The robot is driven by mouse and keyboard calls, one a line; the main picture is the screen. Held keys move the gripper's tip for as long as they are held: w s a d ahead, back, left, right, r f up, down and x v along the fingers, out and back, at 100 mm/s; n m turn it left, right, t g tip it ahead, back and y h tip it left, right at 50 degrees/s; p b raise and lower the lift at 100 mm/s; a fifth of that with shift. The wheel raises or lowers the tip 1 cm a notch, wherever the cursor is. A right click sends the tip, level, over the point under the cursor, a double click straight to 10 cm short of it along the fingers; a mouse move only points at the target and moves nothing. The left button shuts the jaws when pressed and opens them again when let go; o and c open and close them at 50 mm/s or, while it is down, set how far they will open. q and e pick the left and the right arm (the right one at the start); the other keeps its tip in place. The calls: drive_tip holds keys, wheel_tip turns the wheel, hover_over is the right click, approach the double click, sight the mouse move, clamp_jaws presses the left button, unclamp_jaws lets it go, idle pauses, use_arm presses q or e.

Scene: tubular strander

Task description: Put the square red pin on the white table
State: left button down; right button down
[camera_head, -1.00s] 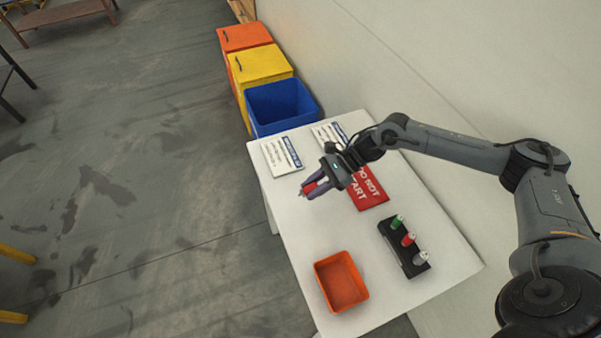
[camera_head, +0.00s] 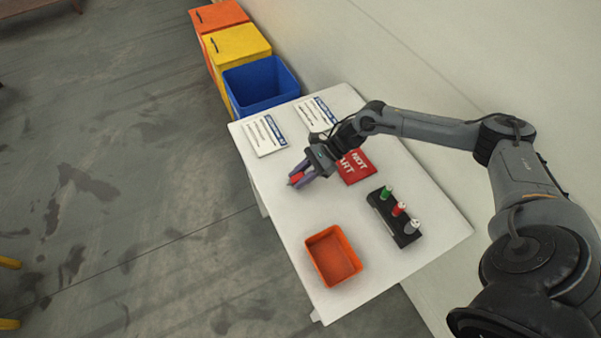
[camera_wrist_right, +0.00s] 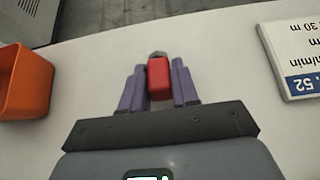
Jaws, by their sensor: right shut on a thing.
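The square red pin (camera_wrist_right: 158,78) is a red block with a grey metal tip. It sits between the purple fingers of my right gripper (camera_wrist_right: 158,88) in the right wrist view, and the gripper is shut on it. In the head view the pin (camera_head: 297,178) shows small and red at the fingertips of my right gripper (camera_head: 302,179). They are over the left part of the white table (camera_head: 285,215). I cannot tell whether the pin touches the tabletop. My left gripper is in neither view.
An orange tray (camera_head: 334,256) stands at the table's front. A black holder (camera_head: 396,219) carries green, red and grey pieces. A red sign (camera_head: 355,166) and two white cards (camera_head: 264,136) lie behind. A blue bin (camera_head: 260,85) stands beyond the table.

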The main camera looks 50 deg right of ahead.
drive_tip(key=shift+f, duration=0.45)
drive_tip(key=c, duration=0.8)
unclamp_jaws()
drive_tip(key=shift+c, duration=0.2)
drive_tip(key=shift+o, duration=0.3)
drive_tip(key=shift+r, duration=0.15)
